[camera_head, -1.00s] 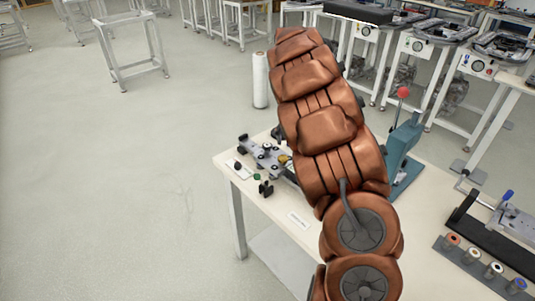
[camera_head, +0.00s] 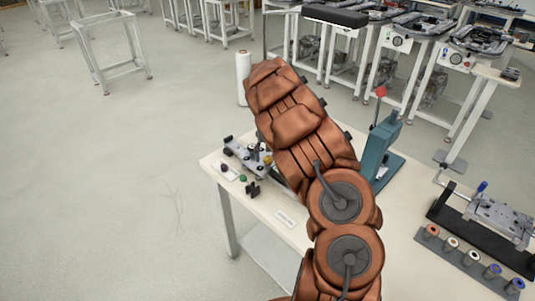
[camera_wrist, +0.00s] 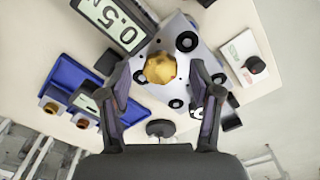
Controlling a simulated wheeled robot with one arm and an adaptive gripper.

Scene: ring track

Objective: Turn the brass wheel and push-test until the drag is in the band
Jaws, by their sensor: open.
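The brass wheel (camera_wrist: 160,68) is a lobed golden knob on a grey fixture plate (camera_wrist: 176,36) with several black round parts. In the head view the wheel (camera_head: 268,160) shows small beside my arm. My gripper (camera_wrist: 160,82) is open, with one finger on each side of the wheel in the wrist view. Gaps show between the fingers and the wheel; I cannot tell its height above it. In the head view my arm hides my gripper.
A blue tray (camera_wrist: 68,78) with small pieces lies left of the plate. In the head view a teal press (camera_head: 385,145) stands behind my arm. Several spools (camera_head: 472,257) line the right side. Open floor lies left.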

